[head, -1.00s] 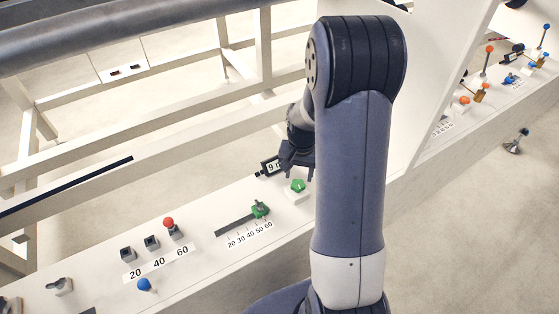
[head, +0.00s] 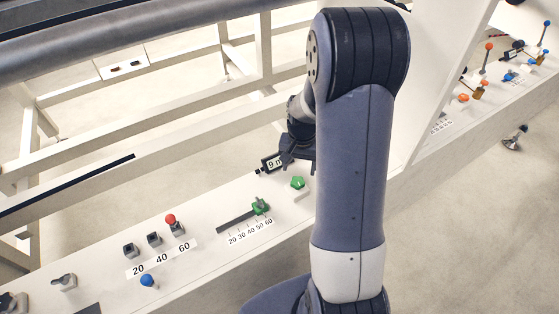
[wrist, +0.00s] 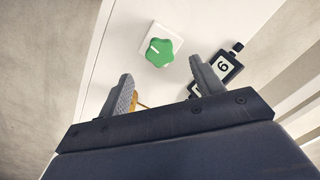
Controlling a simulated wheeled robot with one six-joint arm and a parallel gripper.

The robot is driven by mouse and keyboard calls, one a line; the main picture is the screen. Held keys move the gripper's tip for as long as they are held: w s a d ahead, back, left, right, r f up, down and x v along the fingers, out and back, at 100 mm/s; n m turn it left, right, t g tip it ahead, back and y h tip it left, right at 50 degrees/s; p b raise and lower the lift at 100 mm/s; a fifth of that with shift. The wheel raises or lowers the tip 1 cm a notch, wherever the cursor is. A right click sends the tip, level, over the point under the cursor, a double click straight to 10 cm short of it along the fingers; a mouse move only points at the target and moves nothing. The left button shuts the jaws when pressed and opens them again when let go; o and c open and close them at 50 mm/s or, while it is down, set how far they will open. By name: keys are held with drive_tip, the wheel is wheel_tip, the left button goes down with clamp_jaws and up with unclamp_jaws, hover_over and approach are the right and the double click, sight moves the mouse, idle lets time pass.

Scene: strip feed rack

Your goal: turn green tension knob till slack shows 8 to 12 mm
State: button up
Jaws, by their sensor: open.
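The green tension knob (head: 297,183) sits on a white square base on the panel. In the wrist view the knob (wrist: 159,52) is star-shaped with a pale pointer line, just beyond my fingertips. My gripper (wrist: 160,75) is open, its two grey fingers apart and the knob clear of both. In the head view my gripper (head: 298,160) hangs above and behind the knob, partly hidden by my arm. The slack display (head: 272,163) reads 9 followed by a partly hidden unit. In the wrist view the display (wrist: 222,65) shows a 9 turned over, partly behind the right finger.
A green slider (head: 260,206) stands near the 60 end of its 20-to-60 scale. A red-topped switch (head: 171,220) and a blue knob (head: 148,281) lie further left. A white upright panel (head: 435,80) stands right of my arm.

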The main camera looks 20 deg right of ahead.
sight(298, 182)
wheel_tip(298, 182, up, 6)
drive_tip(key=p, duration=0.3)
drive_tip(key=shift+f+p, duration=0.15)
drive_tip(key=shift+p, duration=0.2)
drive_tip(key=shift+f, duration=0.15)
wheel_tip(298, 182, down, 9)
drive_tip(key=b, duration=0.7)
drive_tip(key=shift+f, duration=0.15)
drive_tip(key=shift+f+b, duration=1)
drive_tip(key=shift+f, duration=0.35)
drive_tip(key=shift+r+m, duration=0.15)
drive_tip(key=shift+m, duration=0.85)
drive_tip(key=m+p, duration=0.1)
drive_tip(key=m, duration=0.5)
wheel_tip(298, 182, up, 11)
drive_tip(key=p, duration=0.7)
drive_tip(key=shift+p, duration=0.4)
